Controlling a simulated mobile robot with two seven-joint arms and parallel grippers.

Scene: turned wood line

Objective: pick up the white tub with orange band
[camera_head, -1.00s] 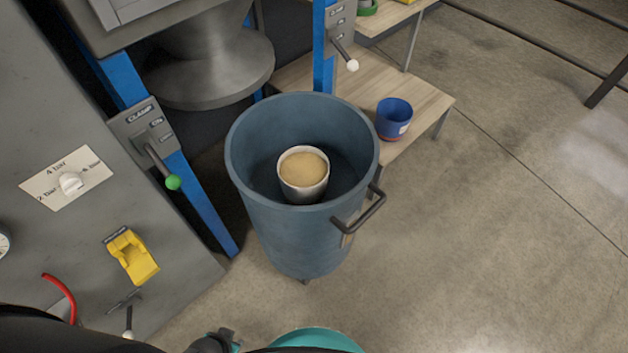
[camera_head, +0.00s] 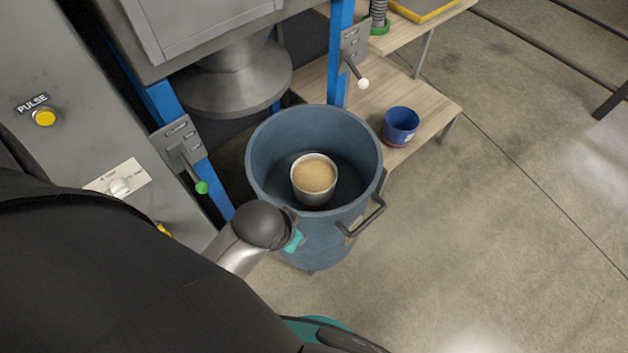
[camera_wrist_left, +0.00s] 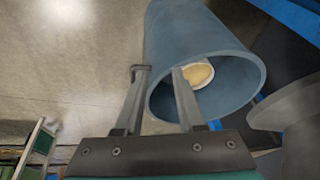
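A pale round tub (camera_head: 313,180) with tan, grainy contents stands upright inside a deep blue-grey bin (camera_head: 262,160); I cannot make out an orange band. In the left wrist view the tub (camera_wrist_left: 198,75) shows through the mouth of the bin (camera_wrist_left: 240,85), partly behind one finger. My left gripper (camera_wrist_left: 160,70) is open, with nothing between its fingers, near the bin's rim and apart from the tub. In the head view my left arm reaches to the bin's near left side, and the fingers are hidden there. My right gripper is not in view.
The bin has a dark side handle (camera_head: 366,218). A blue pot (camera_head: 400,125) stands on a wooden shelf (camera_head: 440,100) behind it. A machine with a green-knobbed lever (camera_head: 202,187) and a yellow button (camera_head: 44,118) is at left.

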